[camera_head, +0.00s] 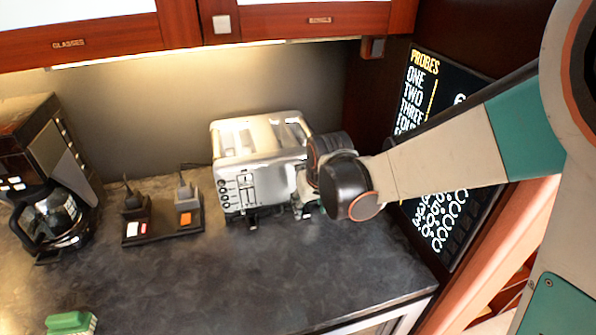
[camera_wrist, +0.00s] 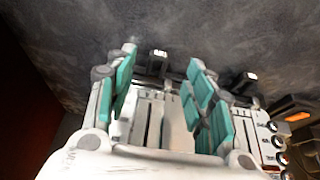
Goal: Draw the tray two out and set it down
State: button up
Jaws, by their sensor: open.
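A white toaster-like appliance (camera_head: 262,165) stands on the dark counter, with slots on top and a panel of knobs at the front. Two small dark tabs with pale marks stick out low on it; the left tab (camera_head: 250,222) shows in the head view. In the wrist view one tab (camera_wrist: 158,57) lies close to the space between my fingertips, and another tab (camera_wrist: 245,80) lies to the right. I cannot read their numbers. My gripper (camera_wrist: 162,62) is open, its teal-padded fingers apart and low by the appliance. In the head view my wrist mostly hides it.
A coffee maker (camera_head: 50,215) stands at the left. A dark double stand (camera_head: 163,222) with two upright items sits left of the appliance. A green block (camera_head: 70,322) lies at the front left. A black board (camera_head: 440,150) headed PROBES is at the right. The counter front (camera_head: 270,275) is clear.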

aim_at(307, 215)
jog(key=shift+b+x, duration=0.7)
jog(key=shift+x, duration=1.9)
jog(key=shift+c, duration=0.3)
grip_shut()
jog(key=shift+s+d+r+p, duration=0.2)
jog(key=shift+s+d, duration=0.45)
jog(key=shift+s, duration=2.45)
jog(key=shift+s+d+f+p, duration=0.1)
jog(key=shift+s+d+p, duration=0.35)
jog(key=shift+s, duration=2.7)
jog(key=shift+s+d+r+p, duration=0.1)
jog(key=shift+s+d, duration=0.7)
jog(key=shift+s, duration=2.4)
jog(key=shift+f+b, duration=0.5)
jog(key=shift+b, duration=0.05)
jog(key=shift+s, duration=0.1)
